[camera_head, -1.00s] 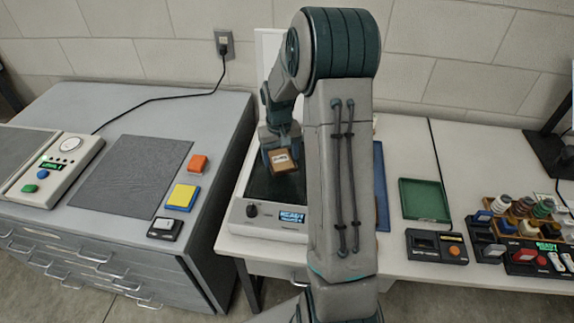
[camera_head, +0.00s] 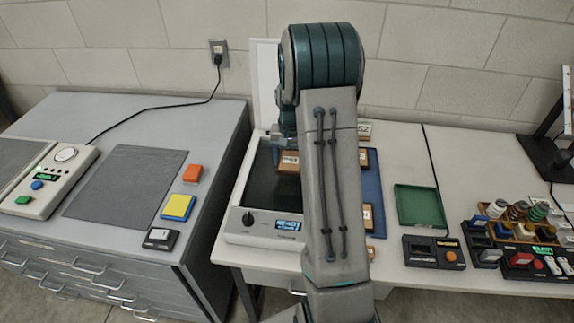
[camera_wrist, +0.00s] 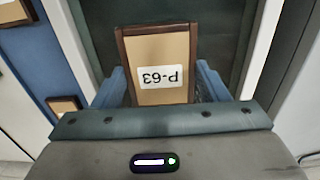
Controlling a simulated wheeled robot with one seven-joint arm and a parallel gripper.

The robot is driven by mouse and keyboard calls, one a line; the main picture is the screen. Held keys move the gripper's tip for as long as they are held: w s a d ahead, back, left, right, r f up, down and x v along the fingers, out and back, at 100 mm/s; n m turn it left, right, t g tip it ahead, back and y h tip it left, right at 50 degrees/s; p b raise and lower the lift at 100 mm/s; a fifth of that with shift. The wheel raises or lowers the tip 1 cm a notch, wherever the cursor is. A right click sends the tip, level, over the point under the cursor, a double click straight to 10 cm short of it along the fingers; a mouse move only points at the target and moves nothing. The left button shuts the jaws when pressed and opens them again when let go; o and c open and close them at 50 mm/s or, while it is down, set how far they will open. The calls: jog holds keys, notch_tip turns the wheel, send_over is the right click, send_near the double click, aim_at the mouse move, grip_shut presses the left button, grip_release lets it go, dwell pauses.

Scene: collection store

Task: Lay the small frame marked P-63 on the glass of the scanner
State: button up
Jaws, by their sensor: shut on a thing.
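The small frame marked P-63 (camera_wrist: 163,75) has a brown wooden border, a tan face and a white label, upside down in the wrist view. My gripper (camera_wrist: 160,88) is shut on it, with a blue finger at each side. In the head view the frame (camera_head: 288,162) shows just left of my arm, over the dark glass (camera_head: 262,190) of the scanner (camera_head: 240,227). The glass also lies behind the frame in the wrist view (camera_wrist: 212,30). I cannot tell whether the frame touches the glass. My arm hides the scanner's right part.
The scanner's white lid (camera_head: 264,80) stands raised at the back. A blue mat (camera_head: 375,190) with other small frames (camera_head: 364,130) lies right of the scanner, partly behind my arm. A green tray (camera_head: 420,205) and bottle rack (camera_head: 517,228) stand farther right. A grey cabinet (camera_head: 215,130) is left.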

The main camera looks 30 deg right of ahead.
aim_at(287, 160)
jog(key=shift+w+a+f, duration=0.35)
jog(key=shift+a+f, duration=0.05)
jog(key=shift+f+p, duration=0.35)
jog(key=shift+f, duration=1.6)
jog(key=shift+f, duration=0.2)
jog(key=o, duration=1)
jog(key=shift+r, duration=0.15)
